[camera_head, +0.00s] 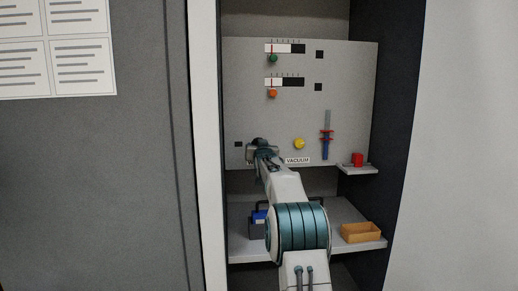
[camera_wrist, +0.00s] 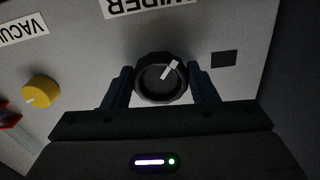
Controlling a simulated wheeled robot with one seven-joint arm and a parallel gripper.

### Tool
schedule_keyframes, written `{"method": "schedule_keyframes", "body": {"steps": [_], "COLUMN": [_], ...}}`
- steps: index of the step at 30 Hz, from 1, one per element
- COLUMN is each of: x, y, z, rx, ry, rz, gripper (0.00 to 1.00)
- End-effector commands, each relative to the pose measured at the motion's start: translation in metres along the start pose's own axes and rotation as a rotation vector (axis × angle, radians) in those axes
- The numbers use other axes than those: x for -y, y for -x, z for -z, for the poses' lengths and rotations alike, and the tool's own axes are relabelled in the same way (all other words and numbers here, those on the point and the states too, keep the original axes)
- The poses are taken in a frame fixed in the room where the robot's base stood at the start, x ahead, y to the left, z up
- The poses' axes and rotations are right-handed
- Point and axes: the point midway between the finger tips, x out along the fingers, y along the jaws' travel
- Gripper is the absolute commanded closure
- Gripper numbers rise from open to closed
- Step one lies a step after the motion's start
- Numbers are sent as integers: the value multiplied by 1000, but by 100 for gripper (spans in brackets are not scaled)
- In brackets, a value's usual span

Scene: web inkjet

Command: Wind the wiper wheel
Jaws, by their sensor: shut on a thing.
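The wiper wheel (camera_wrist: 158,82) is a dark round knob with a white pointer mark, under a label whose visible letters read as part of "WIPER" in the wrist view. My gripper (camera_wrist: 162,85) has its two dark fingers on either side of the wheel and is shut on it. The pointer mark slants toward the upper right in the wrist view. In the head view my gripper (camera_head: 258,147) is at the lower left of the grey panel (camera_head: 250,90), and it hides the wheel there.
A yellow knob (camera_head: 299,143) sits right of my gripper above the "VACUUM" label (camera_head: 297,160). A red and blue slider (camera_head: 326,140) is farther right. A red object (camera_head: 357,159) stands on a small ledge. A tan tray (camera_head: 361,233) and a blue item (camera_head: 258,217) are on the lower shelf (camera_head: 340,212).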

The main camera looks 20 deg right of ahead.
Motion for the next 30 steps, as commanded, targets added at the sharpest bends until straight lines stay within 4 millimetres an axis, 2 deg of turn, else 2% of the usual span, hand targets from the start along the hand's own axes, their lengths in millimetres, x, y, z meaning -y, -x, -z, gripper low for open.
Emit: {"method": "schedule_keyframes", "body": {"steps": [30], "x": [-2], "y": [0], "z": [2], "rx": [-1], "ry": [965], "rz": [1], "gripper": [70]}}
